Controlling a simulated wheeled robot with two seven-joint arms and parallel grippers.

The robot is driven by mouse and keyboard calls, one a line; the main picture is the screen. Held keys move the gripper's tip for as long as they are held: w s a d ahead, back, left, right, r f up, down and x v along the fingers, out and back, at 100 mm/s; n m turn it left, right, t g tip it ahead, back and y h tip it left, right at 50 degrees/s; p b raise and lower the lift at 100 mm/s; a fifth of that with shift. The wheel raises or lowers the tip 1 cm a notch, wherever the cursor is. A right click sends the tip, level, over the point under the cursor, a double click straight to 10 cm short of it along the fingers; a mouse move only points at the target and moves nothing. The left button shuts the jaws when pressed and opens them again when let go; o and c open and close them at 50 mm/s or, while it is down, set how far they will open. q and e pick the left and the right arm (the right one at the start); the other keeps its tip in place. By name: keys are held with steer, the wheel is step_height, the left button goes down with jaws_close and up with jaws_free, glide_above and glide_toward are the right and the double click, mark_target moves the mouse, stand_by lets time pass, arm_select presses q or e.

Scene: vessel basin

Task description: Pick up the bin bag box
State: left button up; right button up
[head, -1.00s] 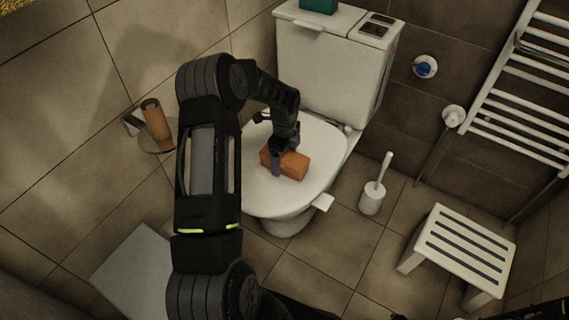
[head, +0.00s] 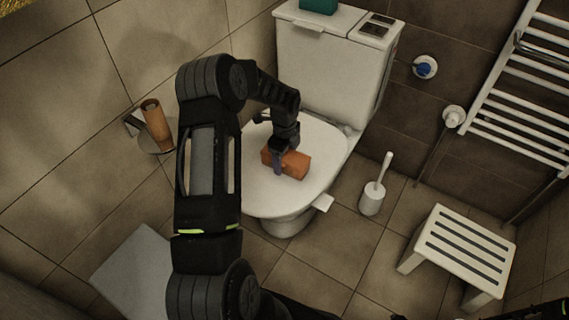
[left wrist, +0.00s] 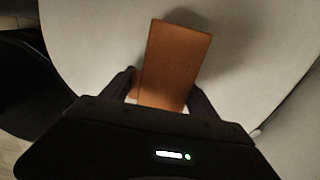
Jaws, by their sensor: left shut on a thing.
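The bin bag box, an orange-brown block (head: 296,164), is on or just above the closed white toilet lid (head: 322,150) in the head view. My left gripper (head: 278,162) comes down over its left part and is shut on it. In the left wrist view the box (left wrist: 172,65) sticks out from between the two dark fingers of my left gripper (left wrist: 163,92), with pale lid around it. I cannot tell whether the box still touches the lid. My right gripper is not clearly in view.
The toilet tank (head: 330,65) stands behind, with a green box (head: 318,5) on top. An orange-brown cylinder (head: 156,125) stands on a small wall shelf at left. A toilet brush (head: 373,195) and a white slatted stool (head: 463,245) stand on the floor at right.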

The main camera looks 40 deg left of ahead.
mark_target(285, 156)
arm_select(q)
steer(key=shift+c, duration=0.9)
steer(key=shift+r, duration=0.2)
steer(key=shift+c, duration=0.8)
step_height(285, 156, up, 10)
steer(key=shift+f+p, duration=0.2)
steer(key=shift+p, duration=0.55)
